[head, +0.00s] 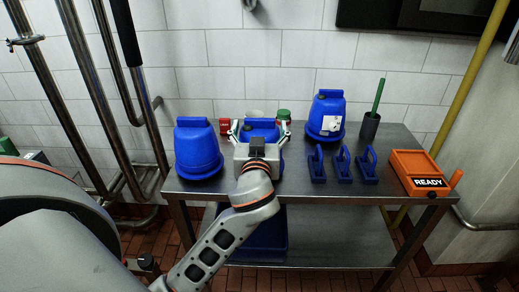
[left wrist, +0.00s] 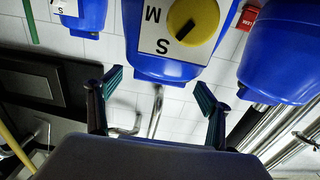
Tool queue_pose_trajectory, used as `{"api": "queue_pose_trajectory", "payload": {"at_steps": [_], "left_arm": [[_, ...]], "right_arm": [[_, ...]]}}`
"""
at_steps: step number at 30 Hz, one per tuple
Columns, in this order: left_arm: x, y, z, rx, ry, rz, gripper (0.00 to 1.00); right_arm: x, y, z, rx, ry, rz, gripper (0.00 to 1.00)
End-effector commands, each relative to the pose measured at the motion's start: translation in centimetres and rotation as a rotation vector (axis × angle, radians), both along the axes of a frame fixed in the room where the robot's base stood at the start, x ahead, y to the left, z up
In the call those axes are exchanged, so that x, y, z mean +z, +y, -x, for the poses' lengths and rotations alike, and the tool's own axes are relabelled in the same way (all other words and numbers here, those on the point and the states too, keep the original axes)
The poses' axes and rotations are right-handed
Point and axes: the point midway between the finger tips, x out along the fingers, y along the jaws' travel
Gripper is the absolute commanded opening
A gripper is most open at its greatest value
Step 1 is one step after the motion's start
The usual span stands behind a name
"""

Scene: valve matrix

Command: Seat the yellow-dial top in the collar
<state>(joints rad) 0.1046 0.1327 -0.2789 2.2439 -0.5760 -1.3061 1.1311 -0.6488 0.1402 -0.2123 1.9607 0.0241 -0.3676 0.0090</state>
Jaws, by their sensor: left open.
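The yellow-dial top is a blue body with a yellow dial (left wrist: 192,22) and a white face marked S and M, seen upside down in the left wrist view. In the head view its blue body (head: 260,123) stands at the table's back, largely hidden by my left gripper (head: 259,138). That gripper (left wrist: 160,100) is open, its fingers apart, with the top ahead of the gap; I cannot tell whether they touch it. Similar blue bodies stand left (head: 198,148) and right (head: 326,116), the right one with a white label. I cannot make out a collar. My right gripper is not in view.
Three blue upright handles (head: 342,163) stand right of the gripper. An orange READY box (head: 420,171) is at the right end. A dark cup (head: 370,125) holds a green stick. A red block (head: 225,126) and green-lidded jar (head: 284,115) stand behind. The front right tabletop is clear.

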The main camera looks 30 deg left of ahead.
Motion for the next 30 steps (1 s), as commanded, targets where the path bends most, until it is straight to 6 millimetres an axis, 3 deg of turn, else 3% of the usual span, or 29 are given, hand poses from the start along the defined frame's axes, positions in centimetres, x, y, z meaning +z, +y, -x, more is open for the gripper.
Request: {"api": "queue_pose_trajectory", "payload": {"at_steps": [6,14,17,23,30], "left_arm": [[0.0,1.4,-2.1,0.001,0.001,-0.003,0.79],[-0.2,1.5,-2.3,0.001,0.002,0.000,0.79],[-0.2,1.5,-2.3,0.001,0.002,0.000,0.58],[-0.2,1.5,-2.3,0.001,0.002,0.000,0.06],[0.0,1.5,-2.3,0.001,-0.001,-0.001,0.05]], "right_arm": [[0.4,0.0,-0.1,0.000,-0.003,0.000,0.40],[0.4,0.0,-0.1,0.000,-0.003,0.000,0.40],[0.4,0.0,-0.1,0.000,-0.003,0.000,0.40],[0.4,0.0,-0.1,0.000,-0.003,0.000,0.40],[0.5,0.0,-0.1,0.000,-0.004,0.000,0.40]]}}
